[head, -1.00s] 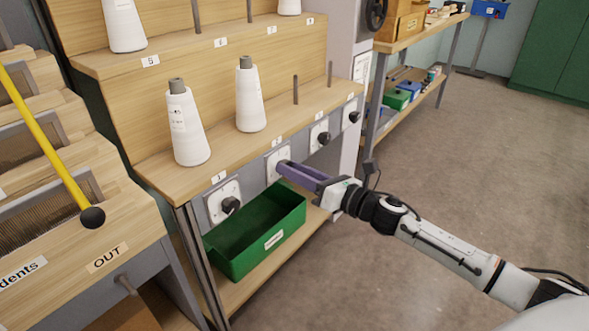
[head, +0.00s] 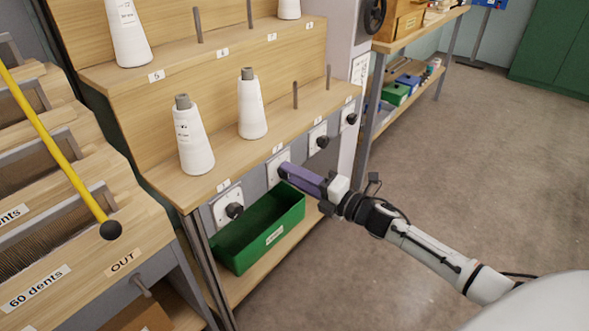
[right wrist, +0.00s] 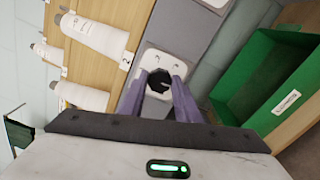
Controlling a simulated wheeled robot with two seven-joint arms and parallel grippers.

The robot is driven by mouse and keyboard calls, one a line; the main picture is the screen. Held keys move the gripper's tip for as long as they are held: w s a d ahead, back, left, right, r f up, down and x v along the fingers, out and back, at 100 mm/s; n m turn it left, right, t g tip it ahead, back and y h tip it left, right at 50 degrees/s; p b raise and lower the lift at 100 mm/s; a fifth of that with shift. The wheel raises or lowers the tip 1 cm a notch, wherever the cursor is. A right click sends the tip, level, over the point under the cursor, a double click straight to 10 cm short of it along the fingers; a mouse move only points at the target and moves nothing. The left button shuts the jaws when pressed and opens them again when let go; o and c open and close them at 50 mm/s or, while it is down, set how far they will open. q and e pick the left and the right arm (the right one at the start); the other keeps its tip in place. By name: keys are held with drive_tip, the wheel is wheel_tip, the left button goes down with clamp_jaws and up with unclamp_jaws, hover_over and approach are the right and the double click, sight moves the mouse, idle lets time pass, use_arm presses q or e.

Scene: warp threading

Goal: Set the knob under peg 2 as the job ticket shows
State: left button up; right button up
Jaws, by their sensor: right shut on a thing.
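My right gripper (head: 285,171) is at the white plate (head: 270,177) under label 2 (head: 278,148), its purple fingers covering the knob there in the head view. In the right wrist view the dark knob (right wrist: 160,83) sits between the two fingers of the gripper (right wrist: 161,80), which is shut on it. The plate (right wrist: 153,55) also shows behind it, beside label 2 (right wrist: 125,60). The knob's pointer direction is too small to tell. My left gripper is not in view.
Other black knobs sit under label 1 (head: 234,210), label 3 (head: 322,142) and label 4 (head: 351,118). White cones (head: 193,140) stand on the shelf above. A green bin (head: 262,240) lies below the knobs. A sheet (head: 360,67) hangs on the grey cabinet. Floor at right is clear.

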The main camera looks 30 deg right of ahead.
use_arm(q)
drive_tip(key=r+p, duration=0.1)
drive_tip(key=p, duration=0.1)
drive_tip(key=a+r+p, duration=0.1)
drive_tip(key=p, duration=0.1)
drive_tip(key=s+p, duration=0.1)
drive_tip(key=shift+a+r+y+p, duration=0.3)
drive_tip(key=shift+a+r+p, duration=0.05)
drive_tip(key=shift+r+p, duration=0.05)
use_arm(e)
drive_tip(key=m, duration=1.2)
drive_tip(key=shift+f+m, duration=0.1)
drive_tip(key=shift+m, duration=0.3)
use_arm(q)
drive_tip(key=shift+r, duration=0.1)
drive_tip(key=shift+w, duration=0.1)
use_arm(e)
drive_tip(key=o, duration=1)
drive_tip(key=shift+o, duration=0.2)
drive_tip(key=shift+s, duration=0.1)
use_arm(q)
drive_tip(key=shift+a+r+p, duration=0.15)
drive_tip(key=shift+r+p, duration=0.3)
drive_tip(key=shift+p, duration=0.6)
use_arm(e)
drive_tip(key=v, duration=1)
